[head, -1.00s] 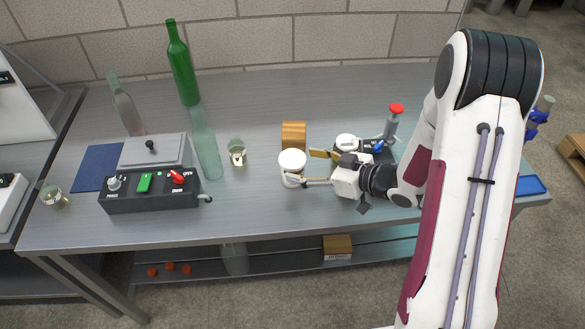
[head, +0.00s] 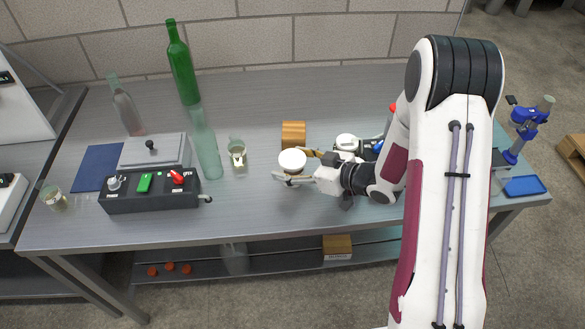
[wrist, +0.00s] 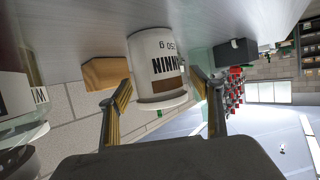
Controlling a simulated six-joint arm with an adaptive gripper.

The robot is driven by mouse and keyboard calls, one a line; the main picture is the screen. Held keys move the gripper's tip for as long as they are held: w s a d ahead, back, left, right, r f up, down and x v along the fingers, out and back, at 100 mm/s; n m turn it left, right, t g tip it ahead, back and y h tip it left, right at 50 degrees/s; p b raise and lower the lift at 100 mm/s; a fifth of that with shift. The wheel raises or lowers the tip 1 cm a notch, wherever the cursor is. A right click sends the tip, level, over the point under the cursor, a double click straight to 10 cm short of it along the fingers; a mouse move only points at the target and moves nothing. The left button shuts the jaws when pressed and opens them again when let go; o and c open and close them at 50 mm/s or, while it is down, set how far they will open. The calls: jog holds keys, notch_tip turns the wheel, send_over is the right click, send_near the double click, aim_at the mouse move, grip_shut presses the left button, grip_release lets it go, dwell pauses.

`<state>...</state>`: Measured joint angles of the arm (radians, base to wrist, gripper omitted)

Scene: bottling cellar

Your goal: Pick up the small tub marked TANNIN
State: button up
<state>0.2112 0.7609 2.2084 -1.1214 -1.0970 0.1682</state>
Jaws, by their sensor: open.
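The small white tub (head: 292,160) stands on the bench, left of my gripper. In the wrist view the tub (wrist: 158,45) shows a label with part of the word TANNIN, "150 g" and a brown patch, and it appears inverted in that view. My gripper (wrist: 161,88) is open, with one finger on either side of the tub. In the head view my gripper (head: 294,167) reaches in from the right at the tub's level. I cannot tell whether either finger touches it.
A wooden block (head: 293,134) stands just behind the tub. Another white-lidded tub (head: 346,142) is close behind my gripper. The bench front is clear.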

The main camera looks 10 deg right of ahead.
jog(key=c, duration=1.5)
jog(key=shift+r, duration=0.1)
jog(key=shift+r, duration=4.95)
